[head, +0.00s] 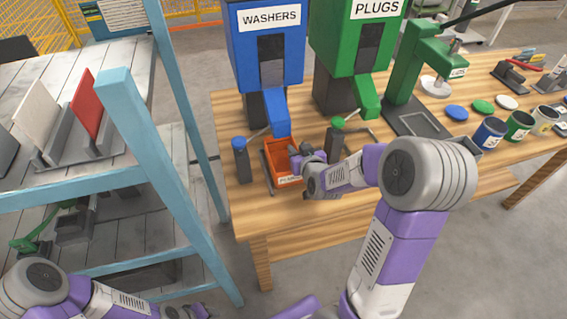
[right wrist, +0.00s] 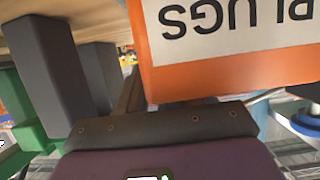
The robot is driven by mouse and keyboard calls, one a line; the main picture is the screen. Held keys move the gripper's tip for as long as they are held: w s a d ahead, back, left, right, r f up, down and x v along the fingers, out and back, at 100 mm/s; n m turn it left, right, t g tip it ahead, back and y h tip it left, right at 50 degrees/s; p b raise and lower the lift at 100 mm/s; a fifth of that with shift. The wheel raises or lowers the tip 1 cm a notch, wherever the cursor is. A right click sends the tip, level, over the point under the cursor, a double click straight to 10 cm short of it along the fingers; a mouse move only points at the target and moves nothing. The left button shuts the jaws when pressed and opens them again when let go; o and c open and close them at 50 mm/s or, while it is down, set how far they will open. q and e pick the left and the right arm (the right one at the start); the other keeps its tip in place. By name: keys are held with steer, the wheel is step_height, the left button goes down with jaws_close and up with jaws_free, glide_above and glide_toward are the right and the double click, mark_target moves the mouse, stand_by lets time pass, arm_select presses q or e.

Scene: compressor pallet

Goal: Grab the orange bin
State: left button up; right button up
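The orange bin (head: 283,168) sits on the wooden workbench, below the spout of the blue washers dispenser. Its front label is small in the head view. In the right wrist view the bin (right wrist: 215,75) is very close, and its label reads PLUGS upside down. My right gripper (head: 297,156) is at the right side of the bin. The bin hides part of the fingers, so I cannot tell whether they are apart or closed on its wall. My left gripper (head: 188,312) is low at the bottom edge, away from the bin, with its fingers unclear.
The blue washers dispenser (head: 264,50) and green plugs dispenser (head: 348,50) stand behind the bin. A green press (head: 410,75) and several small cups are further right. A blue shelf frame (head: 150,150) stands left of the workbench (head: 240,215).

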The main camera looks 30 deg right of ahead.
jaws_close()
steer(key=shift+r, duration=0.2)
stand_by(0.4)
